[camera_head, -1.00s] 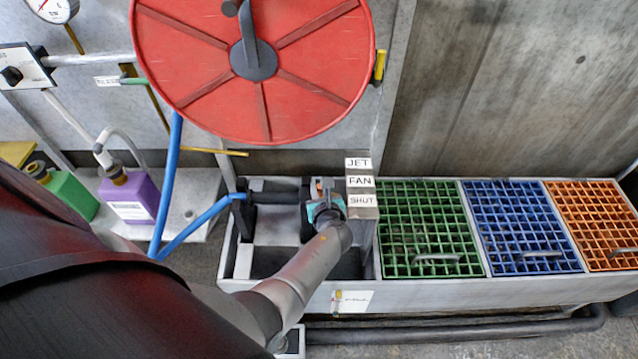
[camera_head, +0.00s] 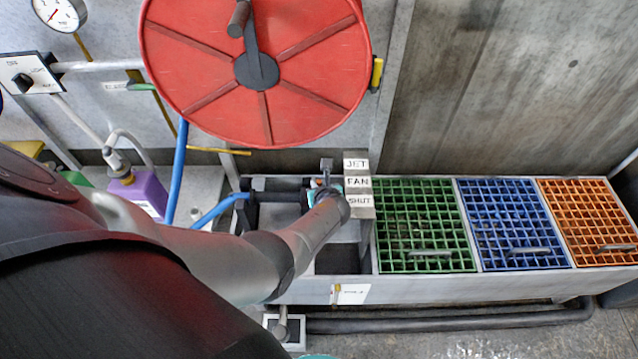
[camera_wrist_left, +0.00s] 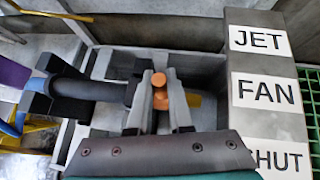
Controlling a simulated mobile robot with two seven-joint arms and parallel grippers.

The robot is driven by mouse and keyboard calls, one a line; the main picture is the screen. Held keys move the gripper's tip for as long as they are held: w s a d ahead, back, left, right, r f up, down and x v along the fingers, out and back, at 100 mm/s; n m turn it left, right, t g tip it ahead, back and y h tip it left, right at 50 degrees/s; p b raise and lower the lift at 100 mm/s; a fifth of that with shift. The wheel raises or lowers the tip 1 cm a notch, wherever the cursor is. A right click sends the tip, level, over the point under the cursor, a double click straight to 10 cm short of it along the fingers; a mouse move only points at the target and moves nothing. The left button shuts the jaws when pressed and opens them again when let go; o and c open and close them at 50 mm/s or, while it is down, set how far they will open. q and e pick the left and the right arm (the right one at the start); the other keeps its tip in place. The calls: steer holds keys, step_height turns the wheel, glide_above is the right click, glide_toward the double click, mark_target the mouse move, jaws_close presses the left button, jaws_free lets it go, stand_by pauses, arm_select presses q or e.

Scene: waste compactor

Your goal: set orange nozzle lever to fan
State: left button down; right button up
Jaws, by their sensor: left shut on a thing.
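My left gripper (camera_wrist_left: 161,100) is shut on the orange nozzle lever (camera_wrist_left: 160,78), with a finger on either side of it. The lever's rounded orange top shows between the fingertips, and its lower part is hidden. The gripper (camera_head: 326,173) also shows in the head view, where it mostly covers the lever. A grey post beside it carries the labels JET (camera_wrist_left: 259,39), FAN (camera_wrist_left: 266,90) and SHUT (camera_wrist_left: 277,157). In the wrist view the lever is roughly level with FAN. The dark nozzle (camera_wrist_left: 85,88) lies to the left of the fingers. My right gripper is not in view.
A red hose reel (camera_head: 300,100) hangs above, with a blue hose (camera_head: 178,170) running down from it. Green (camera_head: 420,215), blue (camera_head: 510,215) and orange (camera_head: 590,215) grates lie to the right. A purple bottle (camera_head: 148,192) stands at left.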

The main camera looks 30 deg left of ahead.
arm_select(q)
steer(key=shift+s+f, duration=0.15)
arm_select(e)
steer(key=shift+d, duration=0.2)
arm_select(q)
steer(key=c, duration=0.8)
jaws_free()
steer(key=shift+c, duration=0.2)
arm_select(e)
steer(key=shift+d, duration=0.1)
arm_select(q)
steer(key=shift+s+d+r+p, duration=0.2)
steer(key=shift+d+r+p, duration=0.05)
steer(key=shift+r+p, duration=0.3)
steer(key=p+v, duration=0.9)
steer(key=v, duration=0.5)
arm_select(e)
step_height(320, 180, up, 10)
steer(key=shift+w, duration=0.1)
